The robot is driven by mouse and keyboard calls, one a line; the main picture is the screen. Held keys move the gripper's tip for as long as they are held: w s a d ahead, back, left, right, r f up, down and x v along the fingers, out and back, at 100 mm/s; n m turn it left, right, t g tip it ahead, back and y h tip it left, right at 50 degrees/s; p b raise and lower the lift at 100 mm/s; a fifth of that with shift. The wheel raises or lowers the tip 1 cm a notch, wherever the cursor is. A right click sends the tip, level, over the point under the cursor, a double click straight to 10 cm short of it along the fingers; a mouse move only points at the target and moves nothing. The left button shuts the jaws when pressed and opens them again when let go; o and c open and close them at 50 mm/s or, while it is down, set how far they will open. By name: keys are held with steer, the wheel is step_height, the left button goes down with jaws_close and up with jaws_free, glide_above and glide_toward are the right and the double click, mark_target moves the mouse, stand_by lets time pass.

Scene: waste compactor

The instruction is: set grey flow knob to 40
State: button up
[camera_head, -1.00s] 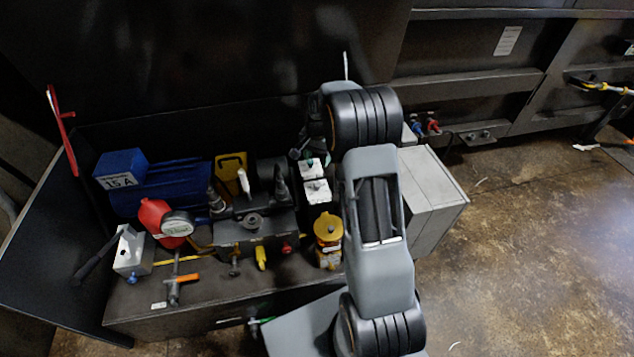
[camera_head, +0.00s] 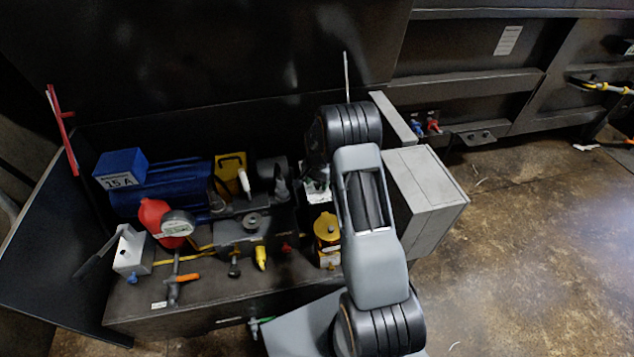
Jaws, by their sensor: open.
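A small round grey knob (camera_head: 253,222) sits on top of the dark valve block (camera_head: 230,240) in the middle of the bench. It looks like the flow knob, but its scale and setting are too small to read. A darker knob (camera_head: 234,270) is on the block's front, beside a yellow one (camera_head: 261,258) and a red one (camera_head: 287,247). My arm rises at the right of the block and bends over behind the yellow-capped canister (camera_head: 327,240). My gripper is hidden behind the arm, and no fingertips can be made out. Nothing of mine visibly touches the grey knob.
A blue motor (camera_head: 165,185) lies behind, left of the block. A red body with a round gauge (camera_head: 177,224), a grey box with a lever (camera_head: 131,252) and an orange-handled valve (camera_head: 186,277) stand at left. A grey cabinet (camera_head: 428,190) is right of my arm.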

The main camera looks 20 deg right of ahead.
mark_target(317, 183)
steer(key=c, duration=0.9)
steer(key=shift+f+b, duration=0.1)
steer(key=shift+b, duration=0.25)
steer(key=o, duration=0.9)
step_height(317, 183, up, 14)
